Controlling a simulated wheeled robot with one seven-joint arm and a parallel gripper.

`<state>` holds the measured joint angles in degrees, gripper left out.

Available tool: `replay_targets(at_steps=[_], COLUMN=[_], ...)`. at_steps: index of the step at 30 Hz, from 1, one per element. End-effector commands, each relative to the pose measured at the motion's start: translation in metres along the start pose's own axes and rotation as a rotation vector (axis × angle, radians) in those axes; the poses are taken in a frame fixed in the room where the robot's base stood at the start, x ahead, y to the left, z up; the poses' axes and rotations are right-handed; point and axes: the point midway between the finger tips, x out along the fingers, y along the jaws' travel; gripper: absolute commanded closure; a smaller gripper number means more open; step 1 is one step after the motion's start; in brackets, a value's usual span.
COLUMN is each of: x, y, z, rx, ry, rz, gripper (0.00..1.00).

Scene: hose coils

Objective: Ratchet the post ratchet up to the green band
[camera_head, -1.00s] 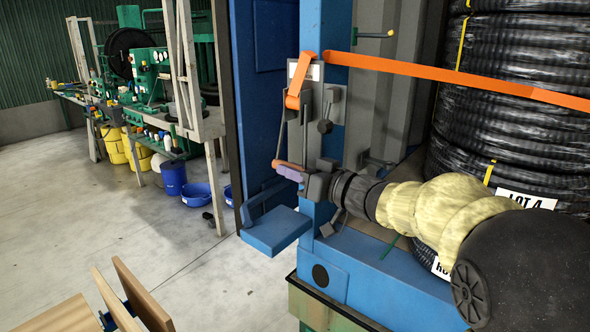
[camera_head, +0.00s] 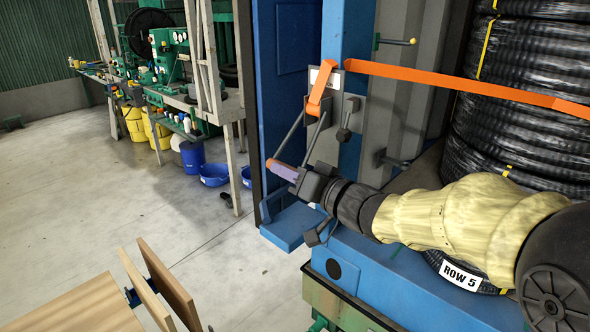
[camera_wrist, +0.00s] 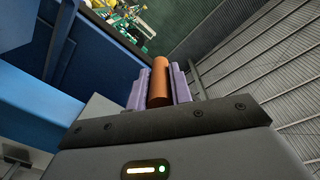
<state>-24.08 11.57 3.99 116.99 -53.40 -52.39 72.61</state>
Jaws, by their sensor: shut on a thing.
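The post ratchet (camera_head: 327,80) is a grey metal body on the blue post (camera_head: 346,40), with the orange strap (camera_head: 450,82) threaded through it. Its two grey handle bars (camera_head: 313,138) slope down and left to an orange-brown grip (camera_head: 273,163). My gripper (camera_head: 283,171) is shut on this grip, below and left of the ratchet body. In the wrist view, the grip (camera_wrist: 160,82) lies between my two purple fingers, and the ratchet body is out of sight. I cannot make out a green band in either view.
Black hose coils (camera_head: 520,130) stand at right behind the strap. A blue step-like plate (camera_head: 289,227) juts out below my gripper. Wooden boards (camera_head: 160,285) stand at lower left. A workbench with buckets (camera_head: 188,155) is farther back.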

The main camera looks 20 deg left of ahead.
Motion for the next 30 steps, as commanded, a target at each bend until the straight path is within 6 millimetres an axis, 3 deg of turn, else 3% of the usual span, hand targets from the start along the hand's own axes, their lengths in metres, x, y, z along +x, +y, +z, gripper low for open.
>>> replay_targets(at_steps=[15, 16, 17, 30], x=[0.0006, 0.0006, 0.0006, -0.0086], y=[-0.0078, -0.0078, -0.0078, -0.0047], z=[-0.0029, -0.003, -0.003, -0.0015], rx=[-0.006, -0.006, -0.006, -0.006], ry=[0.004, 0.004, 0.004, 0.003], rz=[-0.006, -0.006, -0.006, -0.001], gripper=[1.0, 0.76, 0.71, 0.7])
